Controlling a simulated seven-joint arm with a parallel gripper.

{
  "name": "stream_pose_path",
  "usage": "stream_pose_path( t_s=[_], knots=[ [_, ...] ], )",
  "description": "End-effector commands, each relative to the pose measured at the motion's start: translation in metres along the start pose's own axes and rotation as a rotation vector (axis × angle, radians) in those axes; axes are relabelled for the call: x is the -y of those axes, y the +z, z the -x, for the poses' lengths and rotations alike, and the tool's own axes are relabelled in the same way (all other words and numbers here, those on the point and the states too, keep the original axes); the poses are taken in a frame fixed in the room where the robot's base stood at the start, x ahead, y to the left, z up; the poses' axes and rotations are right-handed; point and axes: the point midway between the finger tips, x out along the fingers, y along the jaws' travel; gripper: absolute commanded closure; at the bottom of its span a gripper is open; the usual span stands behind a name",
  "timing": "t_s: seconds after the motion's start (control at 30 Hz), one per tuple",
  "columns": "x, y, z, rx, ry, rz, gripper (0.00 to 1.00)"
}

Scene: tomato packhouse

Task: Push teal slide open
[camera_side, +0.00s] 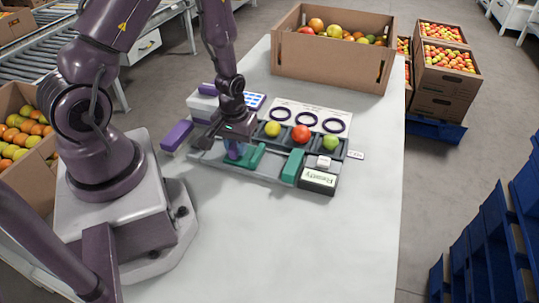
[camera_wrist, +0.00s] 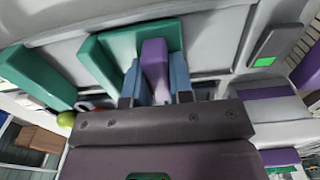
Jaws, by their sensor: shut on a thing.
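My gripper (camera_side: 236,152) is low over the left part of the grey sorting device (camera_side: 240,176). In the wrist view, my gripper (camera_wrist: 157,72) is shut on an upright purple block (camera_wrist: 154,58) between its blue-grey fingers. A teal slide (camera_wrist: 115,48) lies right beside the purple block; I cannot tell whether they touch. In the side view this teal slide (camera_side: 256,158) shows just right of my gripper. A second teal slide (camera_side: 293,167) is farther right, also visible in the wrist view (camera_wrist: 35,75). My fingers partly hide the purple block in the side view.
Yellow (camera_side: 272,129), red (camera_side: 300,134) and green (camera_side: 330,142) tomatoes sit in the device's compartments. A "Ready" display (camera_side: 318,179) is at its front right. A purple piece (camera_side: 177,135) is at the left. A cardboard box (camera_side: 335,66) stands behind. The front table (camera_side: 290,240) is clear.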

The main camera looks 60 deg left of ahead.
Motion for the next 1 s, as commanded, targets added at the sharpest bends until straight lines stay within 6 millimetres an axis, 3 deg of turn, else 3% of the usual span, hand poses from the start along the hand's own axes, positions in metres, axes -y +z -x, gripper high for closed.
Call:
stream_pose_path(
  t_s=[0.03, 1.0],
  knots=[
    [0.004, 0.006, -0.003, 0.019, -0.006, -0.001, 1.0],
    [0.03, 0.006, -0.003, 0.019, -0.006, -0.001, 1.0]
  ],
)
